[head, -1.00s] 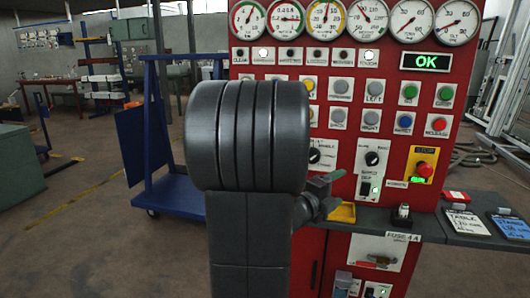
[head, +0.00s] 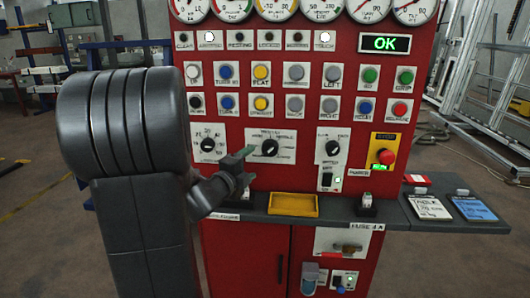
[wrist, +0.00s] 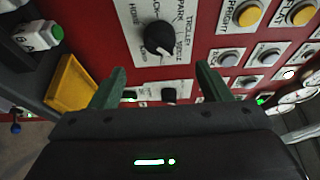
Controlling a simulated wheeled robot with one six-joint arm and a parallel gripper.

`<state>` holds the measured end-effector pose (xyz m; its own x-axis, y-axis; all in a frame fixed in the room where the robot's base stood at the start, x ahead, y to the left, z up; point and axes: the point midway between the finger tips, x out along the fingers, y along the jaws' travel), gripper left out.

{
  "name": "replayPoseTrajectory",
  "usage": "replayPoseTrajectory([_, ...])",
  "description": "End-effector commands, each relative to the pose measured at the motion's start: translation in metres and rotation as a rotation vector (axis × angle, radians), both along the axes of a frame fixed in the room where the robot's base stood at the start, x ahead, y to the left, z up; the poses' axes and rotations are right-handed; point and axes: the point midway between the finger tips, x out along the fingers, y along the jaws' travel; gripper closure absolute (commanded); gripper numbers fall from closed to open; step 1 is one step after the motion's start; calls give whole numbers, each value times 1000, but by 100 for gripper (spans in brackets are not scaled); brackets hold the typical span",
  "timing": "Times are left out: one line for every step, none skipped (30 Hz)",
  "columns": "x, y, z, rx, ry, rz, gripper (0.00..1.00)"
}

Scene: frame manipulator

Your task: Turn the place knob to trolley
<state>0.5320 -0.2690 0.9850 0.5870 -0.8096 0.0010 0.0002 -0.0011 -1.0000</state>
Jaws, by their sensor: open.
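The place knob (head: 270,147) is a black round knob on a white label plate on the red panel, between two other black knobs. It also shows in the wrist view (wrist: 158,38), with TROLLEY, PARK and HOME lettering around it; its exact setting is hard to tell. My gripper (wrist: 160,70) has two green fingers spread apart, with nothing between them. In the wrist view the knob lies just beyond the fingertips, roughly centred between them. In the head view my gripper (head: 247,160) is just left of and below the knob, apart from it.
A left knob (head: 208,145) and a right knob (head: 333,148) flank it. Rows of buttons lie above, and a red emergency button (head: 387,156) is at right. A grey shelf (head: 335,208) with a yellow tray (head: 293,204) juts out below.

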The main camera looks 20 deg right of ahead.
Motion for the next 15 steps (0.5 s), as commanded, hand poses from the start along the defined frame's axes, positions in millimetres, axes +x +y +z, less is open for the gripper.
replayPoseTrajectory([7, -10, -1, 1, 2, -3, 29])
replayPoseTrajectory([11, -16, 0, 1, 1, -4, 29])
replayPoseTrajectory([16, -23, -1, 0, 1, -4, 29])
replayPoseTrajectory([20, -28, 0, 1, 1, -3, 29])
replayPoseTrajectory([24, -34, 0, 1, 1, -3, 29])
replayPoseTrajectory([29, -41, -1, 1, 1, -3, 29])
replayPoseTrajectory([32, -46, -1, 2, 0, -3, 29])
replayPoseTrajectory([36, -50, 0, 1, 0, -3, 29])
replayPoseTrajectory([40, -56, -1, 1, 1, -2, 29])
replayPoseTrajectory([44, -60, 0, 1, -1, -1, 29])
replayPoseTrajectory([46, -64, 0, 1, 1, -1, 29])
replayPoseTrajectory([49, -69, 0, 1, 1, -2, 29])
replayPoseTrajectory([52, -72, 0, 1, -1, -1, 29])
replayPoseTrajectory([54, -74, 0, 1, 0, -1, 29])
replayPoseTrajectory([56, -77, 0, 1, 0, 0, 29])
